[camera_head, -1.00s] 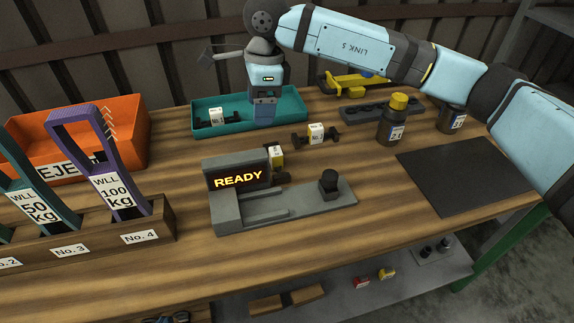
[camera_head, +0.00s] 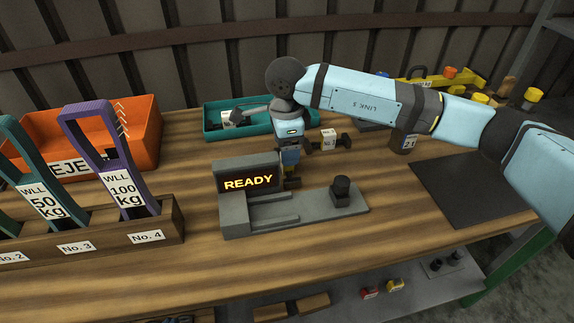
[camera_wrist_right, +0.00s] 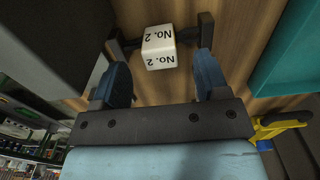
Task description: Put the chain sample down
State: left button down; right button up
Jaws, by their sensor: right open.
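A chain sample, a dark bar with a white block marked No. 2 (camera_wrist_right: 158,48), lies on the wooden table in the right wrist view. My right gripper (camera_wrist_right: 163,76) is open, with one blue finger on either side, and the block shows just beyond the fingertips. In the head view the right gripper (camera_head: 290,158) points down behind the grey tester (camera_head: 236,215), whose display reads READY. My left gripper is not in view.
A teal tray (camera_head: 215,131) holding a sample stands behind. An orange bin (camera_head: 147,140) and a rack (camera_head: 170,225) with coloured links are left. A dark mat (camera_head: 470,192) lies right.

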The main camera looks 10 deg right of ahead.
notch_tip(320, 180, down, 3)
jog(key=shift+d+f, duration=0.1)
jog(key=shift+f, duration=0.05)
grip_shut()
jog(key=shift+r, duration=0.2)
